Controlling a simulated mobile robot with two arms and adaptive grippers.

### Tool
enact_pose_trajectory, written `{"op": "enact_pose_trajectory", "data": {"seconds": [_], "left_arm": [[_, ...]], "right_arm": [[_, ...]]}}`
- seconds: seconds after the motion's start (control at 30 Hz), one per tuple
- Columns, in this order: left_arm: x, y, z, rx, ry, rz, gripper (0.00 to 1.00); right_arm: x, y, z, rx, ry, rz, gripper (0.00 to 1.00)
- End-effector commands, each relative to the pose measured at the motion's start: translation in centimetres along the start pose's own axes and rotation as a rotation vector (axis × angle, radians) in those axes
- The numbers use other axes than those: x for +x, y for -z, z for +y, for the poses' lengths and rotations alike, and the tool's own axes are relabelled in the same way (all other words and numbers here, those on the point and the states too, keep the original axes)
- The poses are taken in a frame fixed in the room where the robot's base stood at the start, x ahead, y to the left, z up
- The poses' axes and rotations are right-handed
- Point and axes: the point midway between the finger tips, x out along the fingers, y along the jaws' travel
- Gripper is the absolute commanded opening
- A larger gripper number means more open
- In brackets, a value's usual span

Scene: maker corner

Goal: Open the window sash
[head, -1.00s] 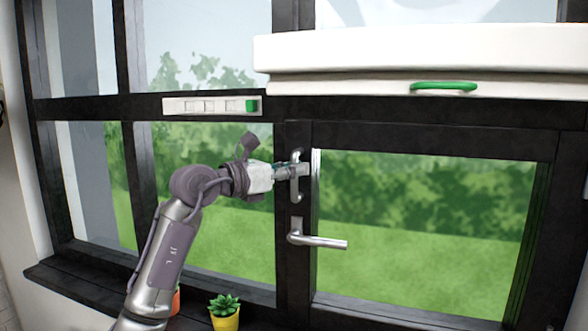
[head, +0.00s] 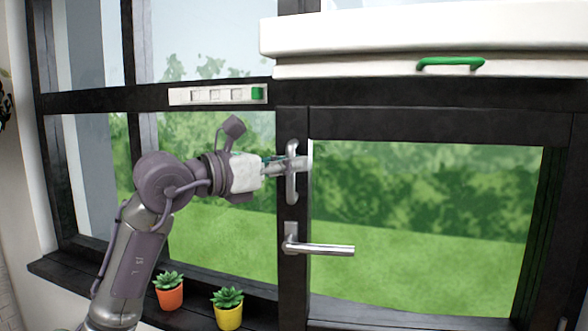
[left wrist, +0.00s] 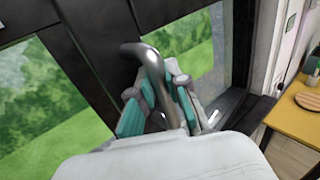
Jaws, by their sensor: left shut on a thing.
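The window sash (head: 430,126) is a dark-framed pane at the right in the head view. On its left stile are a vertical silver pull handle (head: 291,188) and, below it, a silver lever (head: 325,248) lying horizontal. My left gripper (head: 296,164) reaches in from the left and is shut on the pull handle. In the left wrist view, the curved end of the pull handle (left wrist: 150,62) rises between the teal-padded fingers of my left gripper (left wrist: 160,105). The fingers hide part of the handle. My right gripper is not in view.
A white box-like housing with a green handle (head: 450,63) hangs above the sash. A white strip with a green end (head: 217,95) is on the crossbar. An orange pot (head: 170,297) and a yellow pot (head: 228,316) stand on the sill. A yellow table (left wrist: 298,112) is at the right in the wrist view.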

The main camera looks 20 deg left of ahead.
Motion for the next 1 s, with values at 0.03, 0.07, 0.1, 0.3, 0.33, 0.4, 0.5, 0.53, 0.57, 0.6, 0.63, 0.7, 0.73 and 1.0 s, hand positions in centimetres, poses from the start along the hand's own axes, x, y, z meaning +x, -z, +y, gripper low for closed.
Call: {"op": "enact_pose_trajectory", "data": {"seconds": [0.03,0.07,0.1,0.3,0.33,0.4,0.5,0.53,0.57,0.6,0.63,0.7,0.73,1.0], "left_arm": [[-0.1,-0.2,0.0,0.001,0.000,-0.004,0.00],[-0.1,-0.2,0.0,0.000,0.000,-0.004,0.00],[-0.1,-0.2,0.0,0.000,0.000,-0.004,0.00],[0.0,-0.2,0.0,0.000,-0.001,-0.005,0.23],[0.0,-0.2,0.0,0.000,-0.001,-0.005,0.28],[0.0,-0.2,0.0,0.000,-0.001,-0.004,0.40],[0.0,-0.2,0.0,0.000,-0.001,-0.003,0.41],[0.0,-0.2,0.0,0.000,0.000,-0.003,0.41],[0.0,-0.2,0.0,0.000,0.000,-0.003,0.41],[0.0,-0.2,0.0,0.000,0.000,-0.003,0.41],[0.0,-0.2,0.0,0.000,0.000,-0.003,0.41],[-0.1,-0.1,0.0,0.000,0.000,-0.003,0.41],[-0.1,-0.1,0.0,0.000,-0.001,-0.003,0.41],[-4.0,-0.1,0.2,0.003,-0.005,-0.003,0.41]], "right_arm": [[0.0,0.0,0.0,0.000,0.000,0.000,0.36],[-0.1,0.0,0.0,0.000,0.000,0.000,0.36],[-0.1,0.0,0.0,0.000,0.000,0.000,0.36],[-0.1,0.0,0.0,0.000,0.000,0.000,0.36],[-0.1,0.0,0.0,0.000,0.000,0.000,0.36],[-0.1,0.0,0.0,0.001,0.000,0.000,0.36],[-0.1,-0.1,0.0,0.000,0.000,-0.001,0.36],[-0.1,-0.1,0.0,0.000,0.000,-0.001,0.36],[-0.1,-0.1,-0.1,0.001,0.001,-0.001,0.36],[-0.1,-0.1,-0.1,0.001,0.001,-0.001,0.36],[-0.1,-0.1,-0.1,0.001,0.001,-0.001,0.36],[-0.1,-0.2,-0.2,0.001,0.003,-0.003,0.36],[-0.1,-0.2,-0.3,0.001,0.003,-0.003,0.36],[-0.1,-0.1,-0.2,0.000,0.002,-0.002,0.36]]}}
